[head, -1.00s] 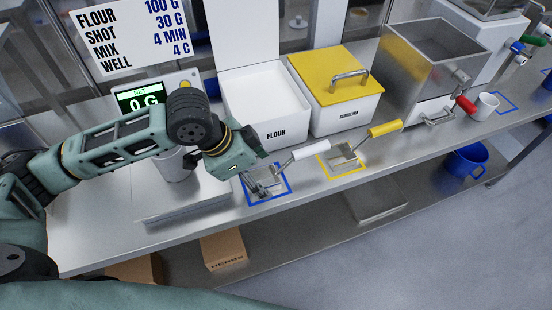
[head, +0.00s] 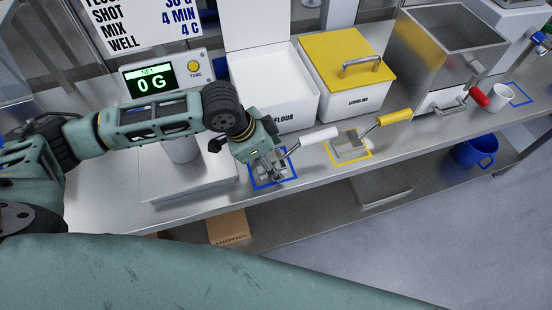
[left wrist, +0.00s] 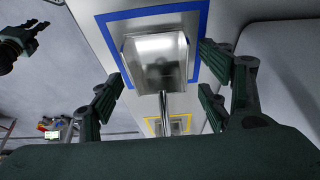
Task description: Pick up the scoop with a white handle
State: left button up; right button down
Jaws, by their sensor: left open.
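The scoop with the white handle (head: 318,139) lies in the blue outlined square on the steel counter, its handle raised toward the right. My left gripper (head: 270,170) is open, pointing down over the scoop's metal end and partly covering it. In the left wrist view the scoop's metal pan (left wrist: 158,55) and its shaft lie between the two spread fingers of my left gripper (left wrist: 160,92); I see no grip on it. The white handle is hidden there. My right gripper (left wrist: 20,42) seems to show at the far left of the left wrist view, too small to read.
A yellow-handled scoop (head: 392,118) lies in a yellow outline to the right. Behind stand the open FLOUR bin (head: 290,117) and a yellow-lidded bin (head: 345,60). A scale display (head: 152,82) reads 0 G, with a metal cup (head: 181,150) nearby. The counter's front edge is close.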

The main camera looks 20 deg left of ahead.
pick_arm(q)
jog(key=c, duration=1.2)
jog(key=shift+c, duration=0.2)
pick_arm(e)
jog(key=shift+s+a, duration=0.1)
jog(key=shift+s, duration=0.2)
pick_arm(q)
jog(key=shift+r, duration=0.1)
